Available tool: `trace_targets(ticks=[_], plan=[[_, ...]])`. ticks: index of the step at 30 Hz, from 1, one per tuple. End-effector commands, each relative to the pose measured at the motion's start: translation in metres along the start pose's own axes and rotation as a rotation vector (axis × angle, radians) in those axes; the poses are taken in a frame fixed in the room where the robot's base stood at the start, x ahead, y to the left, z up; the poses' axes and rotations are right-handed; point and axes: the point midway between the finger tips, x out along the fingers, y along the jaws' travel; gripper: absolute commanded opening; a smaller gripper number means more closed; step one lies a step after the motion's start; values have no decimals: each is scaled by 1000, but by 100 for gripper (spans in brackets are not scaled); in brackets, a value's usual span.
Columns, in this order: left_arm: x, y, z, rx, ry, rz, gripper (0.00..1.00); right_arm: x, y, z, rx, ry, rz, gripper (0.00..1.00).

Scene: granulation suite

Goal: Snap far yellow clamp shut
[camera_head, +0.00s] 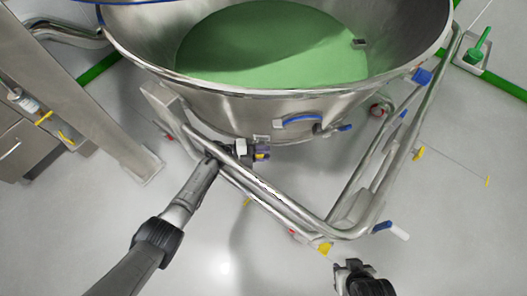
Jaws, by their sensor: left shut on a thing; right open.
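My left gripper (256,152) reaches across the front rail of the steel bowl's trolley, under the bowl's near side. It is shut on a small dark purple and yellow part (264,156), mostly hidden by the fingers. Other small yellow pieces show at the trolley's front corner (324,248) and on its right side (419,153). I cannot tell which of these yellow pieces is the far clamp. My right gripper (347,265) is open and empty, low in the view, below the trolley's front corner.
The steel bowl (128,45) holds green material (270,45). A steel column and cabinet (100,120) stand at the left. The grey floor (460,240) is clear at the lower right.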

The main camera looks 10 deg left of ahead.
Motion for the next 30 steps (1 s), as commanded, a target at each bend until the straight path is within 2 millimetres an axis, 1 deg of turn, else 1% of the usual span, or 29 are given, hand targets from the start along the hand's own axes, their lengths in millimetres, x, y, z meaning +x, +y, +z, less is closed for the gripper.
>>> trace_targets(ticks=[12,13,20,21,27,30], plan=[[0,1,0,-9,1,3,0,0,2,0,-7,-2,6,43],[0,1,0,-9,1,3,21,0,2,1,-8,-2,6,43],[0,1,0,-7,1,2,43,0,3,1,-9,-2,7,43],[0,0,0,-7,1,2,45,0,3,1,-9,-2,7,43],[0,0,0,-6,1,2,45,0,2,0,-7,-2,6,43],[-5,0,0,-7,-1,2,45,-2,2,0,-5,-2,4,43]])
